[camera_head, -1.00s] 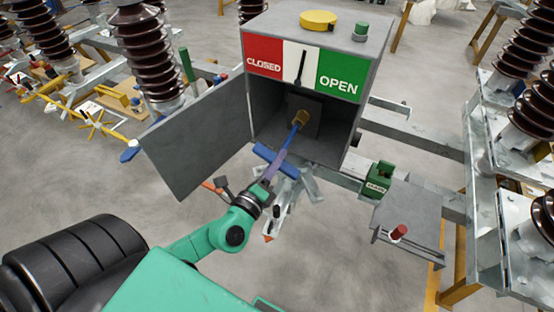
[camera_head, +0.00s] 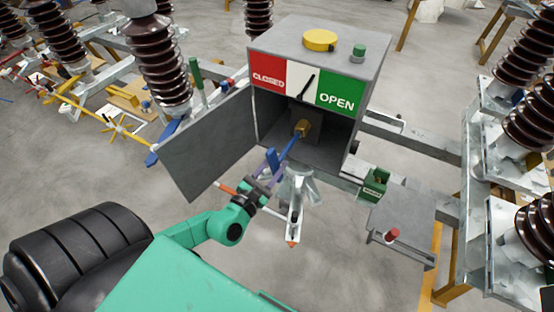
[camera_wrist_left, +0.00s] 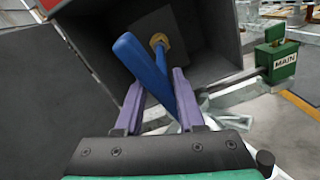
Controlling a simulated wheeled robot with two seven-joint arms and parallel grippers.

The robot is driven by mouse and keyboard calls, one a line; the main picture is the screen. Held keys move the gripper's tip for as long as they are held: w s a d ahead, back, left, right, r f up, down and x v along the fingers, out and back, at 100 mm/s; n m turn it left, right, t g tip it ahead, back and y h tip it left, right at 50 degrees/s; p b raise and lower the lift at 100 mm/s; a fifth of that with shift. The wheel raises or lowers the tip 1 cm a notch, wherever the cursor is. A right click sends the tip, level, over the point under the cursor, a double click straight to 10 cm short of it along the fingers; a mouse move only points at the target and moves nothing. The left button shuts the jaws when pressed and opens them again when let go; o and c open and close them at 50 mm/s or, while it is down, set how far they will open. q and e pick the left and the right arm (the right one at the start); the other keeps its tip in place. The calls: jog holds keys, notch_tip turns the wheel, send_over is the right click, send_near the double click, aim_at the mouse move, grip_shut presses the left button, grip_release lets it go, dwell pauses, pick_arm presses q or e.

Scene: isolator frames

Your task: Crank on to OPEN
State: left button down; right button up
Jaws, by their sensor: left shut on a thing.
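The grey drive box (camera_head: 375,65) has its door open to the left. A brass hub (camera_head: 303,128) inside it carries a blue crank (camera_head: 290,147), which also shows in the left wrist view (camera_wrist_left: 150,70). My left gripper (camera_head: 270,176) is below and in front of the hub, shut on the blue crank. Its purple fingers stand on either side of the bar in the left wrist view (camera_wrist_left: 160,88). The black pointer (camera_head: 309,85) on the white field leans with its top towards the green OPEN field (camera_head: 339,97). The red CLOSED field (camera_head: 268,80) is at left. My right gripper is out of view.
The open door (camera_head: 208,145) stands just left of my arm. A green MAIN block (camera_head: 375,186) and a grey plate with a red knob (camera_head: 392,236) are right of the box. Grey metal parts (camera_head: 297,190) hang below the box, close to my gripper.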

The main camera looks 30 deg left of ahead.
pick_arm(q)
jog(key=shift+a+r+m+p, duration=0.15)
jog(key=shift+m+p, duration=0.2)
jog(key=shift+m, duration=0.25)
jog(key=shift+a+r+m+p, duration=0.1)
jog(key=shift+m+p, duration=0.25)
jog(key=shift+m, duration=0.25)
jog(key=shift+f+m, duration=0.1)
jog(key=shift+m, duration=1.4)
jog(key=m, duration=0.4)
jog(key=shift+a+r+y, duration=0.1)
jog(key=shift+r+y, duration=0.2)
jog(key=shift+r, duration=0.1)
jog(key=m, duration=0.3)
jog(key=shift+r, duration=0.25)
jog(key=m, duration=0.4)
jog(key=shift+r+y, duration=0.3)
jog(key=shift+y, duration=0.1)
jog(key=c, duration=0.6)
grip_release()
jog(key=shift+o, duration=0.8)
jog(key=shift+f, duration=0.1)
